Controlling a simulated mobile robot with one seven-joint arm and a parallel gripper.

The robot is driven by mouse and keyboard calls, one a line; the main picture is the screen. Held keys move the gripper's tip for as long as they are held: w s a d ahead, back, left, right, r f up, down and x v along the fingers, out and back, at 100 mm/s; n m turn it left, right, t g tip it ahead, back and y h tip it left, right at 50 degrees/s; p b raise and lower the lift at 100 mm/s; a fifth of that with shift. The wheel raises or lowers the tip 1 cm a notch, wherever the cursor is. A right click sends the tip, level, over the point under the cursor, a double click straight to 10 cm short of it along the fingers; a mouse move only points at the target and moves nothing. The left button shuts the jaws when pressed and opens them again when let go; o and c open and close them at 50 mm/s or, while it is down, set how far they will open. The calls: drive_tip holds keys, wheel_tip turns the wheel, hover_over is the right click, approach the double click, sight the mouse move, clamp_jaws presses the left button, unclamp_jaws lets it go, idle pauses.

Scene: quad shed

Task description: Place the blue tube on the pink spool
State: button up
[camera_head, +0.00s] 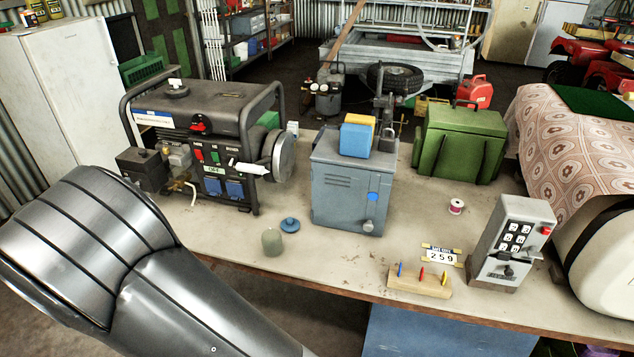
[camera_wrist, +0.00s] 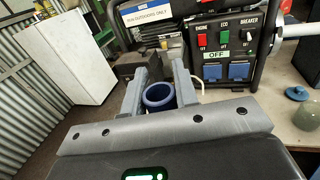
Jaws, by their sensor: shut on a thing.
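In the wrist view my gripper (camera_wrist: 159,84) is shut on the blue tube (camera_wrist: 160,107), a short dark blue ring with its open end showing between the two grey fingers. It is in front of the generator. In the head view my gripper and the tube do not show, and my arm fills the lower left. The pink spool (camera_head: 456,206) is small, with a pale rim and pink middle. It stands on the workbench right of centre, in front of the green case, well to the right of my arm. The spool is out of the wrist view.
A black generator (camera_head: 205,140) stands at the bench's left. A grey-blue metal box (camera_head: 350,190) with sponges on top stands mid-bench. A wooden peg block (camera_head: 420,284) and keypad unit (camera_head: 512,240) stand near the spool.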

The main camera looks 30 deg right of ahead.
wheel_tip(320, 180, up, 16)
drive_tip(key=w+d+r+m+g+h, duration=0.1)
drive_tip(key=w+d, duration=0.2)
drive_tip(key=d, duration=0.8)
drive_tip(key=w+d+m+g+h, duration=0.1)
drive_tip(key=w+d+h, duration=0.15)
drive_tip(key=d, duration=0.95)
drive_tip(key=w+d+r+m+g, duration=0.1)
drive_tip(key=w+d, duration=0.3)
drive_tip(key=d, duration=0.7)
drive_tip(key=s+d+m+g+h, duration=0.15)
drive_tip(key=s+d, duration=0.25)
drive_tip(key=d, duration=1.2)
drive_tip(key=s+d+m+g+h, duration=0.15)
drive_tip(key=s+d, duration=0.25)
drive_tip(key=d, duration=1.1)
drive_tip(key=m+g+h, duration=0.2)
drive_tip(key=m+g, duration=0.1)
drive_tip(key=g, duration=0.3)
hover_over(456, 207)
drive_tip(key=w+x, duration=0.1)
drive_tip(key=x, duration=0.3)
drive_tip(key=f, duration=3.3)
drive_tip(key=shift+s+a+f, duration=0.2)
drive_tip(key=shift+a+f, duration=0.05)
drive_tip(key=shift+f, duration=2.1)
